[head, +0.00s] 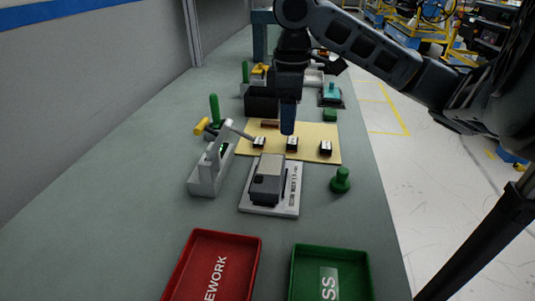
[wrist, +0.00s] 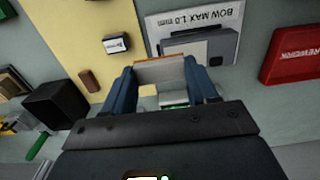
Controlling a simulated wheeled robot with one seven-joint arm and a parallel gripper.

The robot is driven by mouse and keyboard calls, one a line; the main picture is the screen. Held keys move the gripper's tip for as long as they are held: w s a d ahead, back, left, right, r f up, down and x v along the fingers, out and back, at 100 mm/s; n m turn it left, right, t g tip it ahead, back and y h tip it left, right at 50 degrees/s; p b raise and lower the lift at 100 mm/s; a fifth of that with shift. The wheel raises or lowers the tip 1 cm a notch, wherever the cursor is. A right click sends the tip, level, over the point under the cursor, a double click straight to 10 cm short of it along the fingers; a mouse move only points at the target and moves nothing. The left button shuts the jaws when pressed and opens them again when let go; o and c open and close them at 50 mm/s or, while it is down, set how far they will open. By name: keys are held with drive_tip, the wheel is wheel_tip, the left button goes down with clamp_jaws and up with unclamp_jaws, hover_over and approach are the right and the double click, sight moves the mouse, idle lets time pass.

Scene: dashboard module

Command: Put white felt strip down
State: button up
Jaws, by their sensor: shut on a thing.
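My gripper (head: 288,122) is above the far middle part of a yellow mat (head: 318,132) on the bench, pointing down. In the wrist view its blue fingers are shut on a pale strip (wrist: 160,74) with an orange-brown edge, which I take as the white felt strip. The strip spans between the fingertips. In the head view the strip cannot be made out. How high it is above the bench cannot be told.
Several black blocks with white labels (head: 326,148) and a brown block (head: 270,124) lie on the mat. Nearby are a gauge fixture (head: 268,181), grey lever press (head: 209,172), green knob (head: 341,180) and black box (head: 262,101). Red tray (head: 183,262) and green tray (head: 369,262) stand in front.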

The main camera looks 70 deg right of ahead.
sight(271, 164)
drive_tip(key=a+f, duration=0.1)
drive_tip(key=w+a, duration=0.1)
drive_tip(key=w+a+f, duration=0.1)
drive_tip(key=a, duration=0.1)
drive_tip(key=shift+w+f, duration=0.1)
drive_tip(key=shift+f, duration=0.25)
drive_tip(key=shift+w+a+f, duration=0.2)
drive_tip(key=shift+a+f, duration=0.05)
drive_tip(key=shift+f, duration=2)
drive_tip(key=shift+f+b, duration=0.1)
drive_tip(key=shift+b, duration=0.2)
drive_tip(key=o, duration=1.1)
wheel_tip(271, 164, up, 12)
drive_tip(key=shift+r+p, duration=0.15)
drive_tip(key=shift+p, duration=0.9)
